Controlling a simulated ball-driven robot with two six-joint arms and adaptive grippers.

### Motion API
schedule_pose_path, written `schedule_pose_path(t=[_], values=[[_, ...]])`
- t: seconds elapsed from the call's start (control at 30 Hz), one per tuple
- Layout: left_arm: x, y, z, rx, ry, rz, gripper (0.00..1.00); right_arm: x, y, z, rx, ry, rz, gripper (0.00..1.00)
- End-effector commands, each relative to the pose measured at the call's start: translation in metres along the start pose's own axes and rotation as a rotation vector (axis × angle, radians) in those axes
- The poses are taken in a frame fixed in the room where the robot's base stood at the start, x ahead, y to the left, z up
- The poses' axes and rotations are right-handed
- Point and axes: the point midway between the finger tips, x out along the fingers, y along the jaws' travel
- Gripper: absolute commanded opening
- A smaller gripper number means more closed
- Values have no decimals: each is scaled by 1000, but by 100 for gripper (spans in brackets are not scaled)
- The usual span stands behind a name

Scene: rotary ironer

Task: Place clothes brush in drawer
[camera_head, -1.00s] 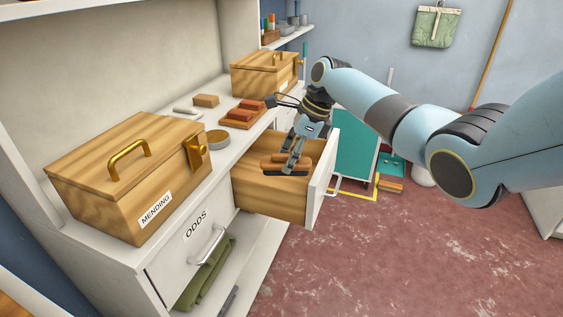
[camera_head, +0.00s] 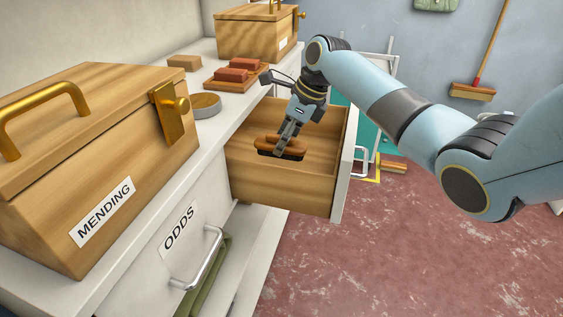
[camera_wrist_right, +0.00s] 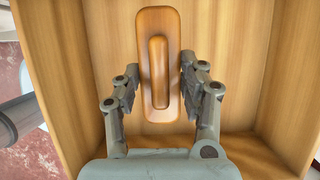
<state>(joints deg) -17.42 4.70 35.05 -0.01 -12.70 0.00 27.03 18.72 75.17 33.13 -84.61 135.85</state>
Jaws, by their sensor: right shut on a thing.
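The clothes brush (camera_head: 280,146) has a brown wooden back with a raised grip and dark bristles beneath. It is within the outline of the open wooden drawer (camera_head: 285,186). My right gripper (camera_head: 287,137) points down into the drawer and is shut on the brush. In the right wrist view the brush (camera_wrist_right: 159,60) lies between the two fingers (camera_wrist_right: 157,88), over the drawer floor (camera_wrist_right: 105,30). I cannot tell whether its bristles touch the floor. My left gripper is not in view.
A wooden MENDING box (camera_head: 95,165) stands on the white counter at left, with a round tin (camera_head: 204,105) and a tray of reddish blocks (camera_head: 236,74) beyond. The shut ODDS drawer (camera_head: 165,260) is nearer. The red floor at right is open.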

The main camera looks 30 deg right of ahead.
Motion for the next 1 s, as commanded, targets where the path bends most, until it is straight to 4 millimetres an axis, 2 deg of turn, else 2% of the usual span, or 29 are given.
schedule_pose_path(t=[0.17,0.37,0.7,0.73,0.9,1.0], values=[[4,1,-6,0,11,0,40,14,0,-6,0,0,0,6],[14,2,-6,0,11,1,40,41,0,-17,0,1,-1,6],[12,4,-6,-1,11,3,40,42,-1,-18,-2,0,-1,6],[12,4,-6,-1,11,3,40,43,-1,-18,-2,0,-1,43],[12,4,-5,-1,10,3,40,43,-1,-18,-2,-1,-1,65],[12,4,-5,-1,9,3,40,43,-1,-18,-2,0,-1,65]])
